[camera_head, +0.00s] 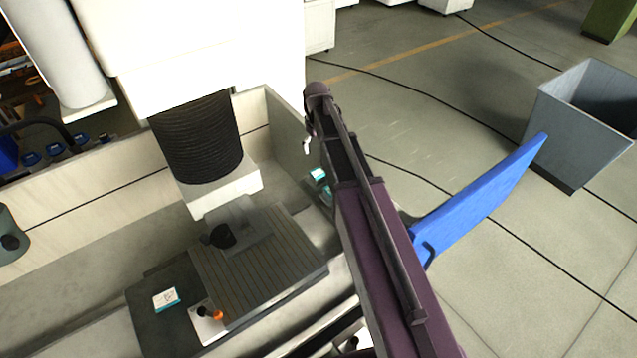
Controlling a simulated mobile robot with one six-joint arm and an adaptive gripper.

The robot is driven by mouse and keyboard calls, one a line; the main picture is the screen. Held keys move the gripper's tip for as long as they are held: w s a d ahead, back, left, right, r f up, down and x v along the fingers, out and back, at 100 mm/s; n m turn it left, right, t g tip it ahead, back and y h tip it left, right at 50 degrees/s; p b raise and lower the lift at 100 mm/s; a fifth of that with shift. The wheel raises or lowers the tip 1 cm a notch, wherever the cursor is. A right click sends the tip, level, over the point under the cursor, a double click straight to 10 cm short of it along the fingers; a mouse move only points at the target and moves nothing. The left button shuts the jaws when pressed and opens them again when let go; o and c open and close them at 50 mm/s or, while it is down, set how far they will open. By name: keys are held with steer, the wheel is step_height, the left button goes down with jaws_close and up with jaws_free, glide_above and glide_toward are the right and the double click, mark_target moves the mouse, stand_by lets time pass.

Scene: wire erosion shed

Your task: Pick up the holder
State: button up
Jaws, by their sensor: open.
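I cannot tell for certain which thing is the holder. A small orange and black piece (211,314) stands on a light plate (205,329) near the front of the machine bed. A dark round piece (222,236) sits on a grey block at the back of the slotted grey table (255,272). My gripper is not clearly seen; a long dark purple arm link of mine crosses the middle of the view and hides part of the tank's right side.
A black bellows column (197,137) stands behind the table, inside low tank walls (85,205). A white and teal box (166,299) lies on a dark surface at left. A blue panel (475,200) and grey bin (560,130) stand at right. Cables (430,95) cross the floor.

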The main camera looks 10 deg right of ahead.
mark_target(317, 173)
steer(key=shift+f+b, duration=3.75)
steer(key=shift+f, duration=0.2)
steer(key=shift+f, duration=0.2)
step_height(317, 173, down, 5)
steer(key=b, duration=0.5)
steer(key=shift+d, duration=0.1)
steer(key=shift+r, duration=0.1)
steer(key=c, duration=1.4)
